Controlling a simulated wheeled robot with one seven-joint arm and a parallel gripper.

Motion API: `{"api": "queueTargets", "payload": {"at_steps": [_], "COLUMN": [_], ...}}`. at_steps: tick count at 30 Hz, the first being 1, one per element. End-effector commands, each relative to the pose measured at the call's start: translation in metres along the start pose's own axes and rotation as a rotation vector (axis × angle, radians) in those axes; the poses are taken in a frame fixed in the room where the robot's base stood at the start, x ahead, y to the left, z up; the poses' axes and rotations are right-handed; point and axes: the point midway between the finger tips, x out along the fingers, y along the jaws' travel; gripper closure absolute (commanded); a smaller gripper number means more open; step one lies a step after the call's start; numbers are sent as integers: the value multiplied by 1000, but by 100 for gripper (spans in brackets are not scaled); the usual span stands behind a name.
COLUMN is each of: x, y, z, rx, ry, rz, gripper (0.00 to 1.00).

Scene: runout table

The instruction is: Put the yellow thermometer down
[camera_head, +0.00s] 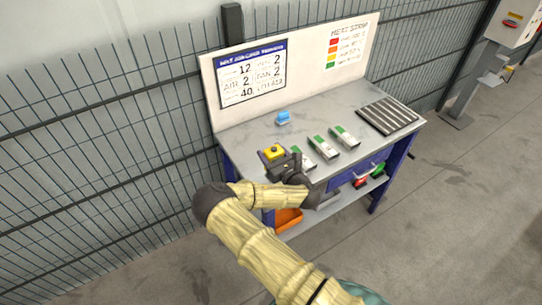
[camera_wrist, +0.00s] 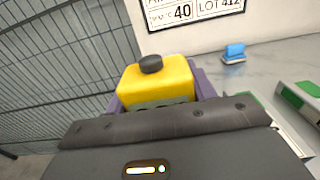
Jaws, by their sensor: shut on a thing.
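My gripper (camera_head: 285,162) is shut on the yellow thermometer (camera_head: 272,152), a boxy yellow body with a dark round knob on top. It is held near the left front edge of the grey-topped table (camera_head: 247,146). In the wrist view the thermometer (camera_wrist: 157,82) sits upright just beyond the dark gripper body (camera_wrist: 165,125), between purple-grey pads. Its lower part is hidden by the gripper, and I cannot tell whether it touches the tabletop.
A blue item (camera_head: 283,118) stands towards the back. Several white-and-green devices (camera_head: 345,137) lie in a row right of my gripper. A dark ribbed rack (camera_head: 388,115) is at the right end. A sign board (camera_head: 310,65) stands behind. An orange bin (camera_head: 288,220) is below.

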Motion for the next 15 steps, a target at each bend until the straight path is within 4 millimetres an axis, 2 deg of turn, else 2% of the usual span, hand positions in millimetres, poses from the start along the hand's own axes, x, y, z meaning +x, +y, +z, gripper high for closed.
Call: {"api": "queueTargets", "payload": {"at_steps": [4, 15], "x": [0, 0], "y": [0, 0], "z": [-16, -21], "rx": [0, -1], "ry": [-2, -3], "rz": [1, 0], "gripper": [62, 62]}}
